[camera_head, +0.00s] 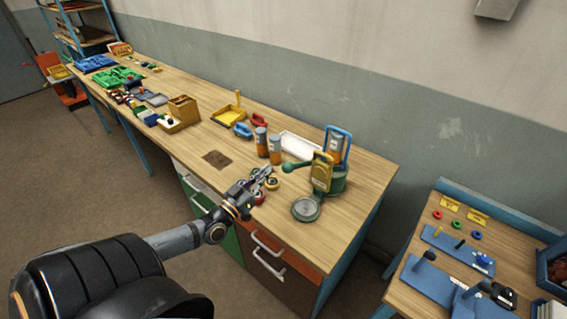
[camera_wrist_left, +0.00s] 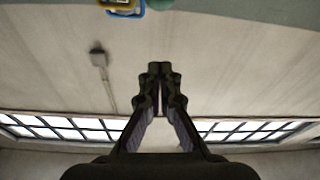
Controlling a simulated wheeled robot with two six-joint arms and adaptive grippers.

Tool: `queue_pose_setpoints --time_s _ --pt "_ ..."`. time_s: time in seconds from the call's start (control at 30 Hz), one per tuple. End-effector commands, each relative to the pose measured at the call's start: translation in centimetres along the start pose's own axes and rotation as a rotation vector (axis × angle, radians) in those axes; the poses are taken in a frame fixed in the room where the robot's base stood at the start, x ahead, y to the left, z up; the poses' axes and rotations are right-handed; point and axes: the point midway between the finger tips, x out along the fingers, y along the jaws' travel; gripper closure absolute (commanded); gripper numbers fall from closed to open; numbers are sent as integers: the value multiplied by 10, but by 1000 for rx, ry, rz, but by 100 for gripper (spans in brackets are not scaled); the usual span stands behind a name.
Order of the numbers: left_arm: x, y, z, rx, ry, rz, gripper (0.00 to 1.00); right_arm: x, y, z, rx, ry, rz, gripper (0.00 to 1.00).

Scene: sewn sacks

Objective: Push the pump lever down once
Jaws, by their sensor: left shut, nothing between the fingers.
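The green pump (camera_head: 337,184) stands on the workbench near its right end, with a yellow plate (camera_head: 322,171) on its front. Its green lever (camera_head: 297,165) sticks out to the left and ends in a round knob (camera_head: 287,168). My left gripper (camera_head: 268,172) is shut and empty, just left of and slightly below the knob, seemingly apart from it. In the left wrist view the shut fingers (camera_wrist_left: 160,68) point toward the wall. My right gripper is not in view.
Orange-and-grey cylinders (camera_head: 275,150) stand behind the lever, near a white tray (camera_head: 301,146). Small rolls (camera_head: 271,184) lie beside my gripper. A round green dish (camera_head: 305,209) sits in front of the pump. The bench front right is clear.

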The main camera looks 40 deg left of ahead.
Motion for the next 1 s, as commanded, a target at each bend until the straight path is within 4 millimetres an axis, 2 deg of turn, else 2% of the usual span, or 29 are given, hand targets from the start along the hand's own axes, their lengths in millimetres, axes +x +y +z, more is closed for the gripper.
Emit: queue_pose_setpoints --time_s 0.17,0.53,0.57,0.6,0.7,1.0 --pt "20 0 0 -1 6 -2 100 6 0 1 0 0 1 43" --pt "99 -1 2 -2 6 -2 100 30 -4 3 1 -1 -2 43" --pt "101 -1 6 -3 2 -2 100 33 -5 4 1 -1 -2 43" --pt "95 -1 18 -1 -4 -2 100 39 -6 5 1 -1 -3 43" --pt "90 -1 30 0 -3 -1 100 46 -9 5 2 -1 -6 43" --pt "86 0 39 0 -1 -1 100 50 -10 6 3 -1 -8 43"
